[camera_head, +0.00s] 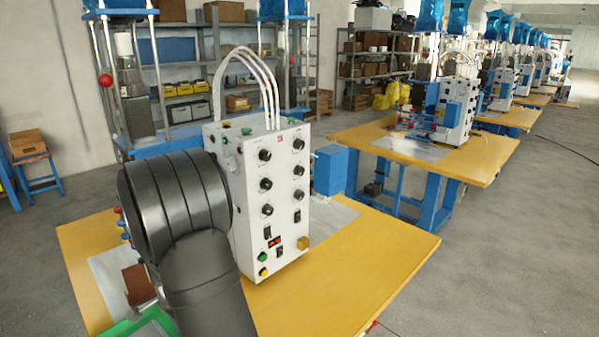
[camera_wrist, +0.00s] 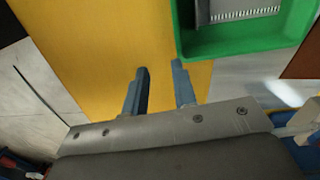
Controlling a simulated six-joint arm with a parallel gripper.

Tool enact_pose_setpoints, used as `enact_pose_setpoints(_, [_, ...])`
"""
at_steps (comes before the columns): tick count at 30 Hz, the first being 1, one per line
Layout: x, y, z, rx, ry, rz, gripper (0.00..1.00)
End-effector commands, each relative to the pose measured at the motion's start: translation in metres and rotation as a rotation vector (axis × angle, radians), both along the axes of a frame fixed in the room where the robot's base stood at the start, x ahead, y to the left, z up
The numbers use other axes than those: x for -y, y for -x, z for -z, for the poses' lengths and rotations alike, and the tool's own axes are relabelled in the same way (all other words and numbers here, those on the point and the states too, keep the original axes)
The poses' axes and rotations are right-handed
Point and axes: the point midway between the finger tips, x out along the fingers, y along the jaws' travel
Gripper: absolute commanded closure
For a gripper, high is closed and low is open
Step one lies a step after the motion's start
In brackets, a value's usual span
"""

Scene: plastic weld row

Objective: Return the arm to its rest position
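My gripper (camera_wrist: 160,70) shows in the wrist view with its two blue-grey fingers apart. Nothing is between them, and the yellow table top (camera_wrist: 100,40) lies below. A green tray (camera_wrist: 245,52) is just ahead and to the right of the fingers, with a grey part (camera_wrist: 240,10) with a row of small teeth inside it. In the head view my dark arm covers the left front of the table, and the gripper is hidden. The green tray (camera_head: 148,320) shows partly at the bottom left edge.
A white control box (camera_head: 272,205) with knobs and hoses stands on the yellow table (camera_head: 370,255), close beside my arm. A brown object (camera_head: 138,285) lies near the tray. The table's right side is mostly clear. More workstations (camera_head: 420,145) stand behind.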

Motion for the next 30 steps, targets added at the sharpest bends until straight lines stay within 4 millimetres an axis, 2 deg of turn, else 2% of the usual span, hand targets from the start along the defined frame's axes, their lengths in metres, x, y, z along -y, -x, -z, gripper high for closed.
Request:
enact_pose_setpoints(12, [0.070,-0.045,0.022,-0.001,0.001,-0.156,0.75])
enact_pose_setpoints(30, [0.179,-0.084,0.052,-0.001,0.001,-0.389,0.75])
